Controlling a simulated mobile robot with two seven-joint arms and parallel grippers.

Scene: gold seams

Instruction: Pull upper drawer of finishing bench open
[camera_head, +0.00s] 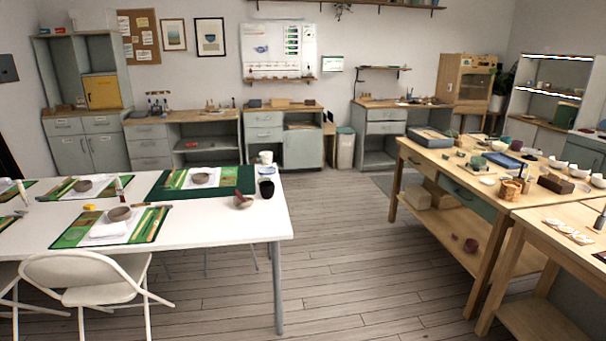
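Neither of my grippers is in view. Several benches with drawers stand along the back wall, and I cannot tell which is the finishing bench. The left bench (180,117) has a stack of grey drawers (149,147) on its left side. The middle bench (284,108) has grey drawers (264,126) on its left. The right bench (403,104) has drawers (386,121) under its wooden top. The drawers on these benches look shut. All are far off across the room, and small lettering is unreadable.
A white table (200,237) with green mats and bowls fills the left foreground, with a white folding chair (85,280) before it. Wooden worktables (440,165) with tools and bowls stand at right. Open plank floor (345,235) runs between them. A bin (345,147) stands between the back benches.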

